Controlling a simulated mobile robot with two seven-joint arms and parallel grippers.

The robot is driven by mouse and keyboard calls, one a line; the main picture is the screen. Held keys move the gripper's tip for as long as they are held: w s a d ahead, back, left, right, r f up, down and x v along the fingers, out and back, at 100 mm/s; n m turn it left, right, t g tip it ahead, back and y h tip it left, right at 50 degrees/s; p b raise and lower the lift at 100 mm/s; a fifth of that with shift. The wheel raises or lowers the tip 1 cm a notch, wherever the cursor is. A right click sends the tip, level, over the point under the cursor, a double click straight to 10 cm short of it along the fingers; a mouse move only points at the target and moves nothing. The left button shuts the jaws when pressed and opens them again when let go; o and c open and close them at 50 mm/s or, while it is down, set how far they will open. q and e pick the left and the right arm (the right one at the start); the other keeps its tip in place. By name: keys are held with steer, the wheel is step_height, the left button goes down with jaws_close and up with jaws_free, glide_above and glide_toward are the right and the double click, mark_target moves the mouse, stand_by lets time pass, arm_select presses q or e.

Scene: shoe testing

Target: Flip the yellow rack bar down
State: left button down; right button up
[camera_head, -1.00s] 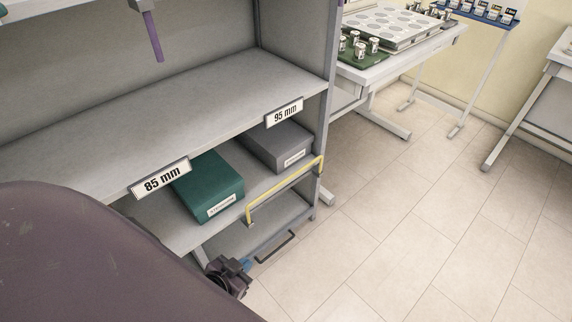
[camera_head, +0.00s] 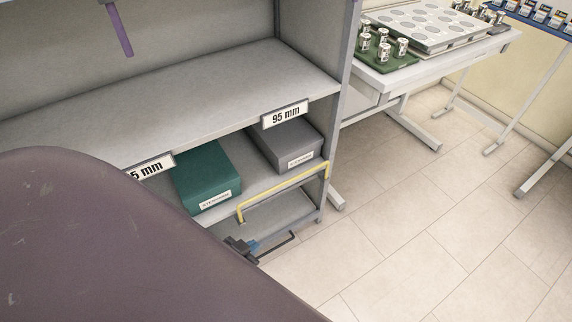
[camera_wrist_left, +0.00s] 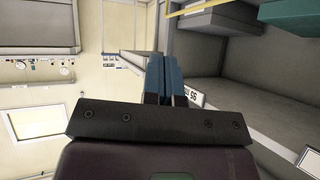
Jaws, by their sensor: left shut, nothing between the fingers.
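The yellow rack bar (camera_head: 284,186) is a thin U-shaped rail at the front of the lower shelf, in front of the boxes. It stands raised above the lower shelf's front edge. In the left wrist view part of the yellow bar (camera_wrist_left: 200,7) shows at the top. My left gripper (camera_head: 253,246) has blue fingertips and is below the bar's left end, apart from it in the picture. In the left wrist view the left gripper (camera_wrist_left: 165,75) has its fingers together with nothing between them. My purple arm hides the lower left. My right gripper is not seen.
A teal box (camera_head: 207,178) and a grey box (camera_head: 287,146) sit on the lower shelf. A 95 mm label (camera_head: 285,115) hangs on the upper shelf's edge. A dark handle (camera_head: 279,248) is low near the gripper. Open floor (camera_head: 400,240) lies to the right.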

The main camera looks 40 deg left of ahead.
arm_select(q)
steer(key=shift+a+f, duration=0.1)
steer(key=shift+a, duration=0.05)
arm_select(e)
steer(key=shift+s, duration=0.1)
arm_select(q)
steer(key=w+a+f+n+g+b, duration=0.1)
steer(key=w+f+n+g, duration=0.25)
steer(key=w, duration=0.45)
steer(key=w+a+f+n+g+b, duration=0.15)
steer(key=w+n, duration=0.25)
steer(key=w, duration=0.5)
steer(key=w+a+r+n+g+y+b, duration=0.1)
steer(key=w+a+r+n+g, duration=0.1)
steer(key=w, duration=0.3)
steer(key=w+a+r+n+g, duration=0.3)
steer(key=w+r+n, duration=0.2)
steer(key=w, duration=0.1)
steer(key=shift+w+a+r+y+b, duration=0.15)
steer(key=shift+a+r+y+b, duration=0.1)
steer(key=shift+a+y+b, duration=0.15)
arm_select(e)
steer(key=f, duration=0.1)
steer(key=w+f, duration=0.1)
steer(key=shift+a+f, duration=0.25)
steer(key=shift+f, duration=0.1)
